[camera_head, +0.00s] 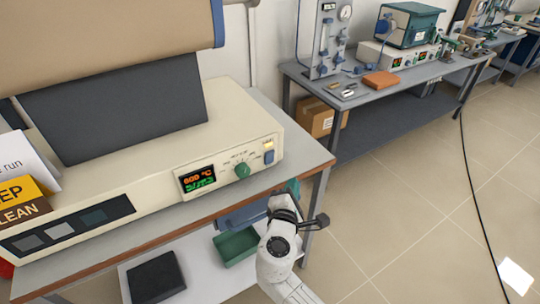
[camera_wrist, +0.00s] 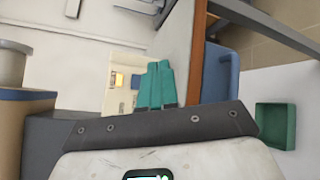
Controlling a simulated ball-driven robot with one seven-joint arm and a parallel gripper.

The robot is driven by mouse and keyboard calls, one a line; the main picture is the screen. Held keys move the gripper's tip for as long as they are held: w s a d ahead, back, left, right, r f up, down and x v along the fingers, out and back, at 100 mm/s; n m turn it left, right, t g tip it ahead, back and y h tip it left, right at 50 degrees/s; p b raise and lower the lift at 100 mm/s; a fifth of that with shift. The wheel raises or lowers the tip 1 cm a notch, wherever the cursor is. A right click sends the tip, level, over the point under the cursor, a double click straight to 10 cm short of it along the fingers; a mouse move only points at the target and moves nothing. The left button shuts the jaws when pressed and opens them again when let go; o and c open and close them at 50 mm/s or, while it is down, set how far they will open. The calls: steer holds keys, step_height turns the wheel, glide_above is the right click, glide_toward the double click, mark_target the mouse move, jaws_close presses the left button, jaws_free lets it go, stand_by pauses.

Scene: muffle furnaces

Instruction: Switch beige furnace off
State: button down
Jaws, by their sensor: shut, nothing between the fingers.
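The beige furnace (camera_head: 150,185) stands on the near bench at left. Its display (camera_head: 197,179) is lit, with orange digits above green ones. A green knob (camera_head: 242,170) sits right of the display. A small switch (camera_head: 268,152) with a yellowish upper part and darker lower part is at the panel's right end; its position is hard to tell. My gripper (camera_head: 293,187) is below and right of this panel, by the bench's right edge. In the wrist view its teal fingers (camera_wrist: 159,66) are together and empty, covering part of the cream panel (camera_wrist: 122,98).
The bench's brown edge (camera_head: 170,222) runs under the furnace. A lower shelf holds a green tray (camera_head: 236,247) and a dark box (camera_head: 156,278). Another bench (camera_head: 345,99) with equipment stands at back right. The floor (camera_head: 400,205) at right is mostly clear, crossed by a black cable.

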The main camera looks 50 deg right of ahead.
steer(key=shift+w+d+r+b, duration=0.2)
steer(key=shift+w+d, duration=0.2)
steer(key=shift+w, duration=0.9)
steer(key=shift+w+d+r+b, duration=0.15)
steer(key=shift+w+d+b, duration=0.15)
steer(key=shift+w, duration=1.05)
steer(key=shift+w+d+r+b, duration=0.15)
steer(key=shift+w+d, duration=0.3)
steer(key=shift+w, duration=0.85)
steer(key=shift+w, duration=0.1)
steer(key=shift+w+d, duration=0.15)
steer(key=shift+w, duration=0.15)
steer(key=shift+w+r, duration=0.1)
steer(key=shift+w, duration=0.2)
steer(key=shift+s, duration=0.1)
steer(key=shift+s, duration=0.65)
steer(key=shift+a, duration=0.2)
steer(key=s, duration=0.1)
steer(key=s+a, duration=0.1)
steer(key=s, duration=0.1)
steer(key=s+p, duration=0.1)
steer(key=shift+s+a+f, duration=0.15)
steer(key=shift+s+f, duration=0.2)
